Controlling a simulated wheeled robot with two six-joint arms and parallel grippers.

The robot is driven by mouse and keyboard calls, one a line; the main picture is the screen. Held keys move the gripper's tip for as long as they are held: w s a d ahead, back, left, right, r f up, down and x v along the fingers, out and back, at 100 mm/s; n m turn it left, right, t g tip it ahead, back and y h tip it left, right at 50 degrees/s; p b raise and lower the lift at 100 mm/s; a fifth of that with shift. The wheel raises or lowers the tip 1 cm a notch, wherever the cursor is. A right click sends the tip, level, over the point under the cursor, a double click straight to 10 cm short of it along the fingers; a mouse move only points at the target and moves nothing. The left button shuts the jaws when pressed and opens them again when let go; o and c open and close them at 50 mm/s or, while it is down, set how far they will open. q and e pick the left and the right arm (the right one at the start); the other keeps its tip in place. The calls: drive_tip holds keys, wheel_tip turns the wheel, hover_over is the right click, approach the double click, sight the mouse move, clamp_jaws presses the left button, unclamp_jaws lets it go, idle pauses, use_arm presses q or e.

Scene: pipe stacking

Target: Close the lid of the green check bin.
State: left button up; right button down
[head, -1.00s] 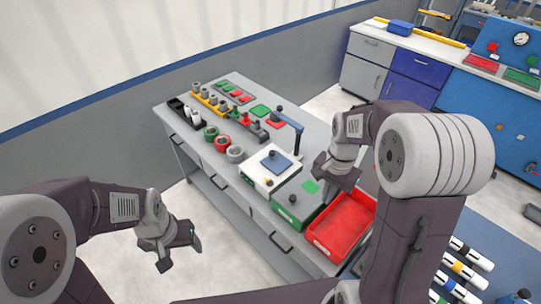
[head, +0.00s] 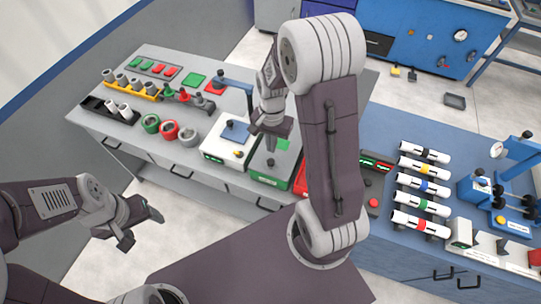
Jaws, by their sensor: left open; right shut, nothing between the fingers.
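The green bin (head: 269,182) stands on the grey table between a white box and a red tray. Its grey-green top looks flat, with a dark knob near its middle and a bright green patch at the rear. No raised lid shows, though my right arm hides part of the area. My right gripper (head: 271,139) is shut and empty, pointing down over the bin's rear part in the picture. I cannot tell whether it touches the bin. My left gripper (head: 142,229) is open and empty, low at the left, in front of the table and away from the bin.
The white box (head: 222,150) with a blue plate sits left of the bin. The red tray (head: 301,180) is right of it, mostly behind my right arm. Coloured rings (head: 169,130) stand further left. A blue table (head: 380,215) at right holds banded white pipes (head: 424,187).

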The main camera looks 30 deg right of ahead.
sight(272, 162)
drive_tip(key=f, duration=0.5)
drive_tip(key=shift+s+f, duration=0.3)
drive_tip(key=shift+f, duration=0.4)
drive_tip(key=shift+w+f, duration=0.15)
drive_tip(key=shift+f, duration=0.05)
